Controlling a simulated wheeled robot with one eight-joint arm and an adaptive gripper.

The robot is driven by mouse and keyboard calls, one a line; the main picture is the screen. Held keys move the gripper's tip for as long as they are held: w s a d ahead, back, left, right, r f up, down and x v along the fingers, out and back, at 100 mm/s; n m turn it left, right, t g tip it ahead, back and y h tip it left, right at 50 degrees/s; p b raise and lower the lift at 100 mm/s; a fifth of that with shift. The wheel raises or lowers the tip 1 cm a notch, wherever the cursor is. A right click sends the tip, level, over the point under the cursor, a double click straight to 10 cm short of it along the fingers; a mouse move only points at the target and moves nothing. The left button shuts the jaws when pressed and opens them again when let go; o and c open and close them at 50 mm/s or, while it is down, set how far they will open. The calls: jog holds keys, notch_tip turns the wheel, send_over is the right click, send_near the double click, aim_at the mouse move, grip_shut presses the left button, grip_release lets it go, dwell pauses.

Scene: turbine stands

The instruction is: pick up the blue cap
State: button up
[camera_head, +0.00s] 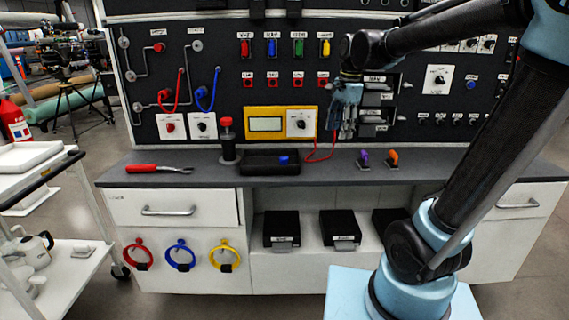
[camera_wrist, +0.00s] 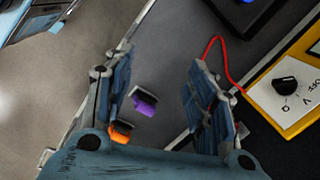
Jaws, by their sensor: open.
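The blue cap (camera_head: 284,160) is a small blue piece in the right part of a shallow black tray (camera_head: 258,169) on the dark countertop. In the wrist view, a sliver of the blue cap (camera_wrist: 248,1) shows at the top edge, with part of the tray (camera_wrist: 243,17) around it. My gripper (camera_head: 346,130) is above the counter, to the right of the tray and higher than the cap, in front of the panel. In the wrist view, my gripper (camera_wrist: 162,98) has its fingers wide apart with nothing held between them.
A purple switch (camera_head: 363,159) and an orange switch (camera_head: 392,158) stand on the counter to the right. A red-topped post (camera_head: 227,145) stands left of the tray, with red-handled pliers (camera_head: 157,169) further left. A red cable (camera_head: 320,157) hangs from the yellow meter (camera_head: 264,123) onto the counter.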

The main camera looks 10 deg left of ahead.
jog(key=w+a+r+m+g, duration=0.1)
jog(key=w+a+m, duration=0.15)
jog(key=a, duration=0.65)
jog(key=w+a+r+m, duration=0.1)
jog(key=w+a+m, duration=0.15)
jog(key=a, duration=0.55)
send_near(284, 157)
jog(key=f, duration=0.9)
jog(key=shift+s+a+f, duration=0.2)
jog(key=shift+a+f, duration=0.15)
jog(key=shift+a, duration=0.05)
jog(key=c, duration=0.9)
